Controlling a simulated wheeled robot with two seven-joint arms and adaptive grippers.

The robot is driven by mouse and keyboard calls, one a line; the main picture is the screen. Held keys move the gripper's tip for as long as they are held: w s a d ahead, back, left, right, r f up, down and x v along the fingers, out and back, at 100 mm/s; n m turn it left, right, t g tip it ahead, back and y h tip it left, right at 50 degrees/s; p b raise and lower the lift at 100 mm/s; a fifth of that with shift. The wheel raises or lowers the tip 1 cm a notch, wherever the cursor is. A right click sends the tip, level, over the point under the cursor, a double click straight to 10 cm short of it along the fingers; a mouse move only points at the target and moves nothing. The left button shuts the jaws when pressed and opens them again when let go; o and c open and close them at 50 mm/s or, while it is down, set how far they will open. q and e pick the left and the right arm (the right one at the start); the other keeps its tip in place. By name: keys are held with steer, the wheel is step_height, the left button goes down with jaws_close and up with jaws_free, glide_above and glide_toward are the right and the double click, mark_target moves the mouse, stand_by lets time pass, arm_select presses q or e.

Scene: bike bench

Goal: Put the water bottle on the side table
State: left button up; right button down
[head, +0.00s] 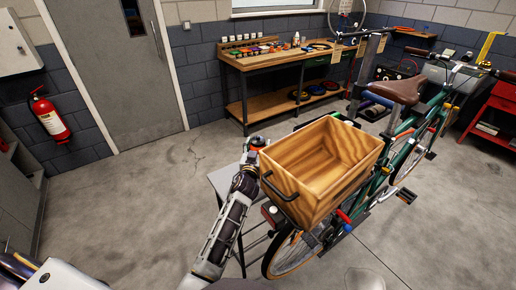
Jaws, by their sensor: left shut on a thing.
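My left gripper (250,160) is beside the left rim of the wooden crate, over the far part of a grey side table (221,182). It is shut on a small, mostly hidden thing (257,142) with dark, red and green parts. I cannot tell whether this is the water bottle, and I see no other clear water bottle. The side table stands left of the crate; my arm and the crate cover much of it. My right gripper is out of view.
The open wooden crate (318,193) looks empty and sits over the rear wheel of a green bike (405,160). A workbench (262,62) with tools is behind. A fire extinguisher (50,118) hangs at the left. Floor (120,205) is clear left of the table.

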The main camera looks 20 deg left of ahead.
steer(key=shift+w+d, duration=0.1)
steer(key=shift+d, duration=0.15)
arm_select(q)
steer(key=o, duration=1.8)
steer(key=shift+f, duration=0.1)
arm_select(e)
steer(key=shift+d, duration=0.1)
arm_select(q)
steer(key=shift+s, duration=0.15)
steer(key=s, duration=0.4)
steer(key=s+d, duration=0.1)
steer(key=s, duration=0.2)
steer(key=s+b, duration=0.1)
steer(key=s, duration=0.3)
steer(key=shift+s+d, duration=0.25)
steer(key=shift+s, duration=0.1)
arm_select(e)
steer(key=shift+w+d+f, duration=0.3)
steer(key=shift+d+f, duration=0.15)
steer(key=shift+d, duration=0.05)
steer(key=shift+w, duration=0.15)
